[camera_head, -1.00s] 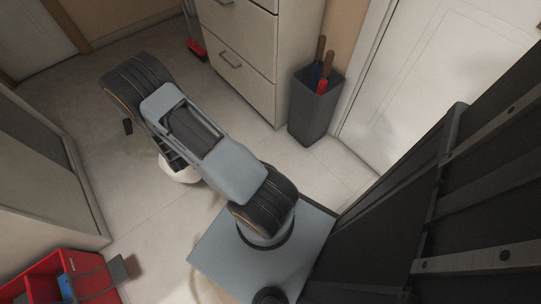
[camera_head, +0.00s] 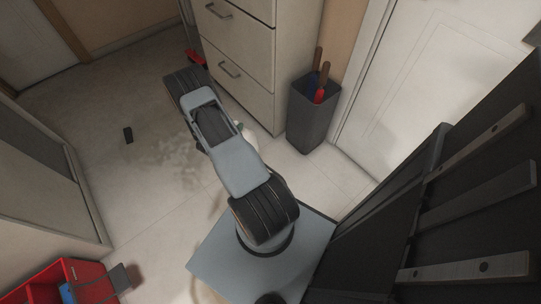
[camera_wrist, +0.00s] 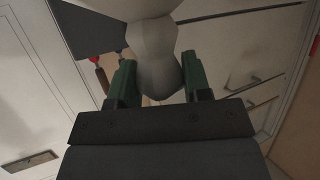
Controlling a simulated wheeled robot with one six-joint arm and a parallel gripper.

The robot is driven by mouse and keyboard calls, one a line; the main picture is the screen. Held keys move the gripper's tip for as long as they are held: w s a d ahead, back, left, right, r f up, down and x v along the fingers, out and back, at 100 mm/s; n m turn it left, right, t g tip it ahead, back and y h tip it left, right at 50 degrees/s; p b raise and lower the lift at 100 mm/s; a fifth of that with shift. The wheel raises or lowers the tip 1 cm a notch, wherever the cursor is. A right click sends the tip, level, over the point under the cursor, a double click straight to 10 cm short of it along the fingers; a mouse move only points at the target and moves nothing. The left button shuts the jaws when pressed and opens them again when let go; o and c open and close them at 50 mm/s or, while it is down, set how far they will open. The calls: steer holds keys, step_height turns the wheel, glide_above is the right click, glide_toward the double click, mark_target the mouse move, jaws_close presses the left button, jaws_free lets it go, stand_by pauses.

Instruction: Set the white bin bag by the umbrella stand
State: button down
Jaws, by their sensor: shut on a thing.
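The white bin bag (camera_wrist: 155,45) hangs between the green fingers of my gripper (camera_wrist: 157,78) in the wrist view. My gripper is shut on its narrow neck. In the head view only a small part of the bag (camera_head: 250,134) shows beside my arm, which hides the rest and most of the gripper. The umbrella stand (camera_head: 311,125) is a dark grey square bin with umbrella handles sticking up. It stands to the right of the bag, with a gap between them in the picture. I cannot tell the bag's height above the floor.
A drawer cabinet (camera_head: 243,72) stands behind the bag, left of the stand. A white door (camera_head: 425,75) is at right. A red crate (camera_head: 45,277) is at lower left. A red brush (camera_head: 196,57) stands by the cabinet.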

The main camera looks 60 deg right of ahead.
steer(key=s+d+f+b, duration=0.6)
steer(key=s+d+f, duration=0.2)
steer(key=d+f, duration=0.3)
step_height(320, 180, down, 2)
steer(key=shift+d+b, duration=0.25)
steer(key=shift+b, duration=0.15)
steer(key=shift+s, duration=0.1)
steer(key=shift+f, duration=0.2)
steer(key=c, duration=0.6)
jaws_free()
steer(key=shift+o, duration=0.2)
